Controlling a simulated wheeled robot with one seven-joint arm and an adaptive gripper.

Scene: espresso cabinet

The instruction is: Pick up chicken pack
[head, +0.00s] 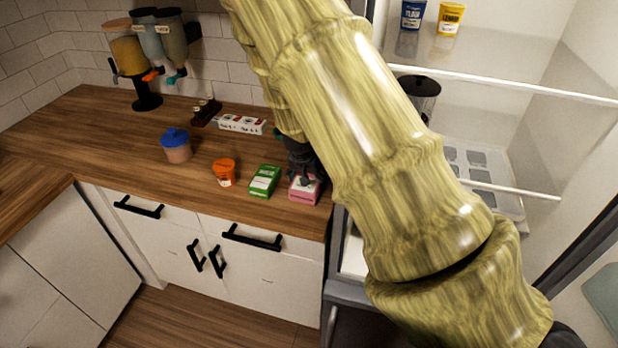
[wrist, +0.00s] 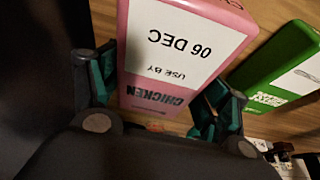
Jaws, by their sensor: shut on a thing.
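The chicken pack (head: 303,190) is a pink box at the right end of the wooden counter, near its front edge. My gripper (head: 307,178) reaches down onto the pack from above. In the wrist view my gripper's fingers (wrist: 155,100) are on either side of the pack, shut on it. The pack appears to be on the counter or just above it; I cannot tell which. My arm covers part of the counter's right end.
A green box (head: 264,181) lies close left of the pack. Beyond it are an orange tub (head: 224,172) and a blue-lidded container (head: 176,146). A white carton (head: 241,124) is behind. The open fridge (head: 480,120) stands right of the counter. The counter's left side is clear.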

